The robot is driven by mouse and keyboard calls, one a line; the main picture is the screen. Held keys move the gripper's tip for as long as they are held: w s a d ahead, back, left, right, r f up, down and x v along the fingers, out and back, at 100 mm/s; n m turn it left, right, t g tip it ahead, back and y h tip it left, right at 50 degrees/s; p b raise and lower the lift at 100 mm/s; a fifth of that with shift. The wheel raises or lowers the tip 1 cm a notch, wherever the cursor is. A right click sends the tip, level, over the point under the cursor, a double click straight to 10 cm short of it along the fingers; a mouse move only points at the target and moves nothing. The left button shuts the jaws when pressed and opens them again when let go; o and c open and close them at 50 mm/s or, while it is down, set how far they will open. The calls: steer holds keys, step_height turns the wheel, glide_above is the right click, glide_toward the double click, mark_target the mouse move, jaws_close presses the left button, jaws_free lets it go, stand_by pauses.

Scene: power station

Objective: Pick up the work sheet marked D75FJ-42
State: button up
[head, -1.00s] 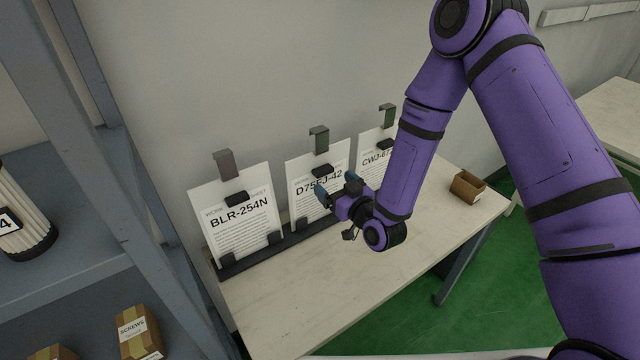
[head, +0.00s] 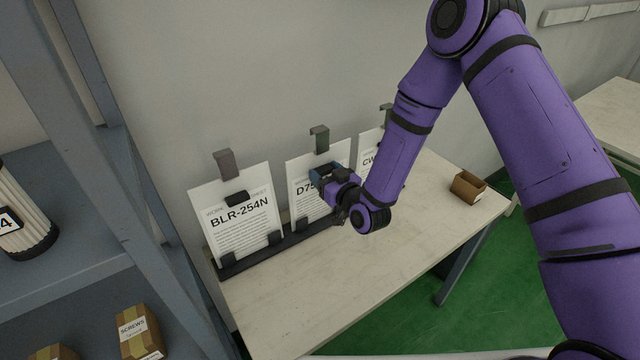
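The work sheet marked D75FJ-42 (head: 302,205) is the middle of three white sheets standing upright in a dark rack against the wall. Only "D75" of its mark shows now, as my gripper covers its right part.
The BLR-254N sheet (head: 236,222) stands to the left, and a third sheet (head: 369,150), partly behind my arm, to the right. A small open brown box (head: 468,187) sits at the table's right end. A grey shelf (head: 60,235) rises at left. The tabletop (head: 300,290) in front is clear.

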steer(key=shift+c, duration=1.2)
